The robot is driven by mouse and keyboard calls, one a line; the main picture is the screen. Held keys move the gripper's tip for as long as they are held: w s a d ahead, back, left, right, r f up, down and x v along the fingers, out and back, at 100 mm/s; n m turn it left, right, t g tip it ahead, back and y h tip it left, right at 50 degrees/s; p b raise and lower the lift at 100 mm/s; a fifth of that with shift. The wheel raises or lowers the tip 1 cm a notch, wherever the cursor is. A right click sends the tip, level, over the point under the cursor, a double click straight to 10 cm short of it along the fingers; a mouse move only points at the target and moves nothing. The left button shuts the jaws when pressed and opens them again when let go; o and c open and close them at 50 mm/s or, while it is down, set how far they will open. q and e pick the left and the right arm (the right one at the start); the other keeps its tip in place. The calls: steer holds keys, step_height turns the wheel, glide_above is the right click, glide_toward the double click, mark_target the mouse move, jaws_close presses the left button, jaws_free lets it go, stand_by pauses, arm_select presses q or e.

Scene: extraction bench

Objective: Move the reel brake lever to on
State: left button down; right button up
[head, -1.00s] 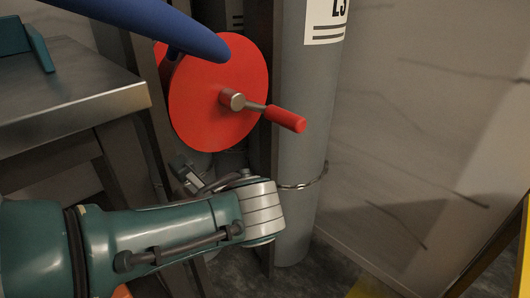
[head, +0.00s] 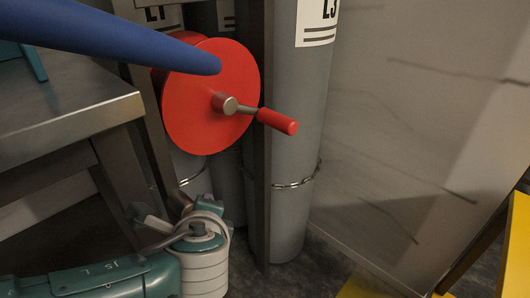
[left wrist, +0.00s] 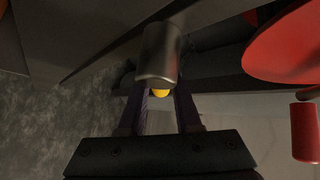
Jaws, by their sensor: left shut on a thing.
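The red reel (head: 190,105) stands upright in the head view, with a crank and a red handle (head: 277,121) on its face. Part of the reel also shows at the right of the left wrist view (left wrist: 290,45). My left gripper (left wrist: 160,98) is below the reel, its two dark fingers on either side of a small yellow piece below a grey metal cylinder (left wrist: 158,52). I take this for the reel brake lever (left wrist: 160,93); most of it is hidden. In the head view my left wrist largely hides the grip. My right gripper is not in view.
A metal bench (head: 70,100) stands at left. Grey cylinders with a chain (head: 297,183) stand behind and right of the reel. A yellow edge (head: 500,235) is at lower right.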

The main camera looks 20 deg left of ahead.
arm_select(q)
steer(key=shift+r, duration=0.1)
stand_by(0.3)
steer(key=c, duration=0.6)
jaws_free()
steer(key=p+v, duration=0.5)
steer(key=v, duration=0.5)
steer(key=shift+p, duration=0.35)
